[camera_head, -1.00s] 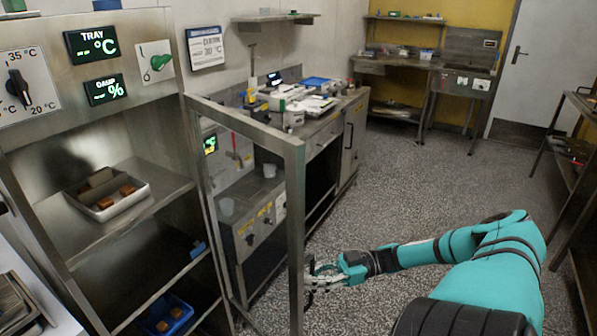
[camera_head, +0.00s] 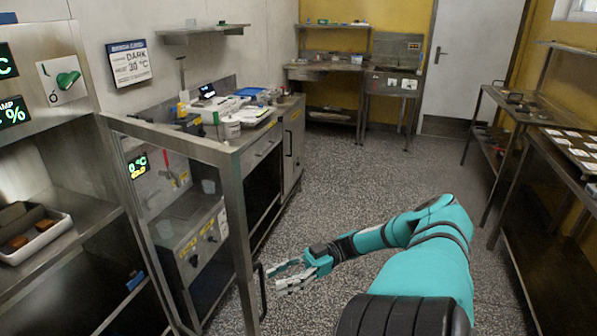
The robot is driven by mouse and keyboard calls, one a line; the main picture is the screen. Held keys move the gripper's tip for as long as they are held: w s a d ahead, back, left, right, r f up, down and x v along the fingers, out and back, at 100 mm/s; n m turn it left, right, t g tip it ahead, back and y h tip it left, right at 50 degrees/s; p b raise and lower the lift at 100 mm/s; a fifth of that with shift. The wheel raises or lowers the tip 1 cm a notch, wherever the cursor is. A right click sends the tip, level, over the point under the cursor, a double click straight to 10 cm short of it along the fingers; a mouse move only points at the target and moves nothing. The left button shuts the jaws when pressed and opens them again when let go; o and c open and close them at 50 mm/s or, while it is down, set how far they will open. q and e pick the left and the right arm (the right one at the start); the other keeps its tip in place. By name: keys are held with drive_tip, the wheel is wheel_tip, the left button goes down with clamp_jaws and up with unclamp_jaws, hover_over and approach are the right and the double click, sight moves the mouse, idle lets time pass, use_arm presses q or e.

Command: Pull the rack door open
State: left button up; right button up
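The rack door (camera_head: 170,137) is a metal frame with a see-through middle. It stands swung out from the rack (camera_head: 75,215), whose shelves lie open at the left. A dark upright handle (camera_head: 261,290) is on the door's outer post. My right gripper (camera_head: 275,279) is just right of this handle. Its fingers are spread with a gap between them, and it looks empty and apart from the handle. My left gripper is not in view.
A pale tray (camera_head: 45,240) with brown pieces sits on a rack shelf. Behind the door, a bench with equipment (camera_head: 235,115) runs along the wall. Metal tables (camera_head: 545,165) line the right side. The speckled floor between is free.

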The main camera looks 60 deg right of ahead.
drive_tip(key=v, duration=0.7)
drive_tip(key=shift+s, duration=0.1)
drive_tip(key=shift+c, duration=0.2)
